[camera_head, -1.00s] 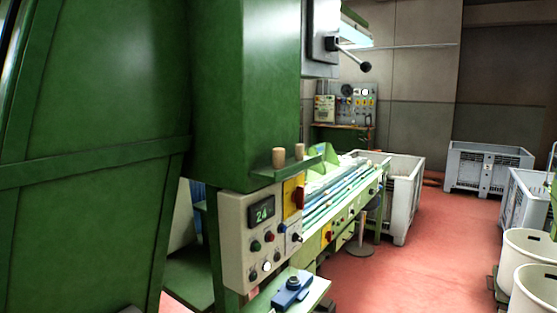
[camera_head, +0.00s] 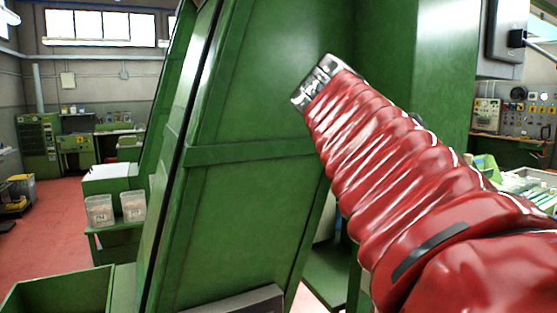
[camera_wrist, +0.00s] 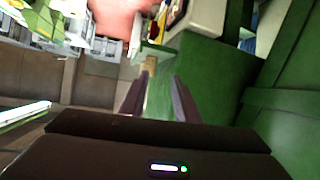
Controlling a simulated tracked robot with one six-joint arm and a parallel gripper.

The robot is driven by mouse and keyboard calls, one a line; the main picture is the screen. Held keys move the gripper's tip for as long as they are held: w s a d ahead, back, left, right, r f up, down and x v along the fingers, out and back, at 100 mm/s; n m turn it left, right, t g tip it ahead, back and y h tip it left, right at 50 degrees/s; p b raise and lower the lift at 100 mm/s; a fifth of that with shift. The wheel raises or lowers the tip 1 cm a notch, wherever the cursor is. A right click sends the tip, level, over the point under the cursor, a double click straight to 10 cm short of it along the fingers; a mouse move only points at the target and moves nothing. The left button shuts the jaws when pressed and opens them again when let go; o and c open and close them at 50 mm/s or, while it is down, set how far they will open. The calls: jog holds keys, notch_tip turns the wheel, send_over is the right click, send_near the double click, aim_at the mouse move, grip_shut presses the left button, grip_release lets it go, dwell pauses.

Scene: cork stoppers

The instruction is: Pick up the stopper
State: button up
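In the wrist view my gripper (camera_wrist: 160,78) has its two dark fingers apart with nothing visible between them. A small tan shape (camera_wrist: 150,62) shows just beyond the fingertips by a green surface; it may be a stopper, but it is too small to be sure. In the head view my red arm reaches up and left across the green machine, and the gripper fingers are not visible. No stopper can be made out in the head view now.
The tall green machine (camera_head: 250,215) fills the middle of the head view. Two clear labelled bins (camera_head: 99,210) (camera_head: 133,206) stand on a green stand at left. Red floor (camera_head: 50,230) lies open at far left.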

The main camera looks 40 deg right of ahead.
jog(key=shift+s+d+r+m+g+h, duration=0.15)
jog(key=shift+s+d+r+m, duration=0.2)
jog(key=shift+r, duration=0.2)
jog(key=shift+s+d+r+m+g+h, duration=0.15)
jog(key=shift+s+d+r+m, duration=0.1)
jog(key=shift+s+d+r, duration=0.25)
jog(key=shift+w+a, duration=0.1)
jog(key=shift+x, duration=4.3)
jog(key=shift+f, duration=0.1)
jog(key=shift+x, duration=2.5)
jog(key=shift+w, duration=0.1)
jog(key=shift+c, duration=0.6)
jog(key=c, duration=0.6)
